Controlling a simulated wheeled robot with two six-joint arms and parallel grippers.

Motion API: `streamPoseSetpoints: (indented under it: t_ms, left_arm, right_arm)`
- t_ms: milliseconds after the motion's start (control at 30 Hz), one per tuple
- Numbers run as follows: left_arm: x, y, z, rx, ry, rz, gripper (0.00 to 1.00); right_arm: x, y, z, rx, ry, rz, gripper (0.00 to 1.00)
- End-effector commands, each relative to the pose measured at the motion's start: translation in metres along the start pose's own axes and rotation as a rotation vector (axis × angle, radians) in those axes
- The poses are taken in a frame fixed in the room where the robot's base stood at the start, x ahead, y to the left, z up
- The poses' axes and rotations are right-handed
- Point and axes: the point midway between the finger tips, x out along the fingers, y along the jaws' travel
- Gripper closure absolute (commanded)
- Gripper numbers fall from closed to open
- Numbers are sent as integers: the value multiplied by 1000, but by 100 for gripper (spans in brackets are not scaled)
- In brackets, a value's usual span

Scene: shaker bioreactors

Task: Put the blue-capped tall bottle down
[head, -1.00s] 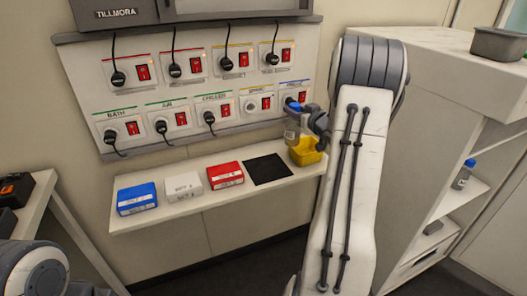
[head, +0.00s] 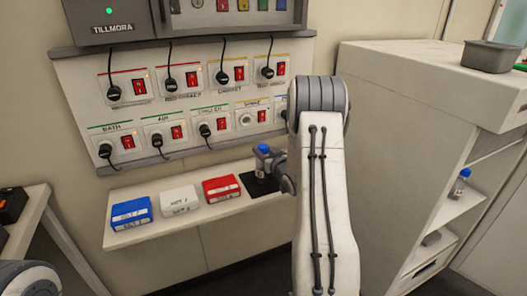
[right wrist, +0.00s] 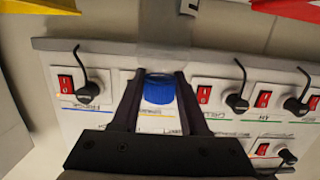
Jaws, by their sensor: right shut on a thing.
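The blue-capped bottle (head: 263,148) is upright in my right gripper (head: 267,160), over the black mat (head: 250,187) on the wall shelf. The gripper hides most of the bottle's body, and I cannot tell whether its base touches the mat. In the right wrist view the blue cap (right wrist: 158,90) sits between the two dark fingers of the gripper (right wrist: 162,80), which is shut on the bottle. My left gripper is out of view.
Blue (head: 131,212), white (head: 180,200) and red (head: 221,188) boxes line the shelf left of the mat. A socket panel (head: 140,128) with plugs and cables is behind. Another blue-capped bottle (head: 460,184) stands in the right cabinet. My right arm hides the shelf's right end.

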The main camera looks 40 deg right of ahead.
Motion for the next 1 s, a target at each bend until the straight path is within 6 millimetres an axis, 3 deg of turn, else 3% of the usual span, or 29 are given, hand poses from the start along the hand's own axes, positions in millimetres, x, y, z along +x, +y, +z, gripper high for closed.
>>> streamPoseSetpoints:
  t_ms: [233,267,333,733,1000]
  left_arm:
    - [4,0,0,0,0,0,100]
    - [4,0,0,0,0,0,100]
    - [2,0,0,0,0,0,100]
    - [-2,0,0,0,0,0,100]
    - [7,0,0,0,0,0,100]
  right_arm:
    - [1,0,2,-1,3,-1,100]
    - [1,0,3,0,1,-1,52]
    - [0,0,2,0,0,-1,26]
    - [-1,0,-2,0,0,0,26]
    - [-50,1,0,1,-1,4,26]
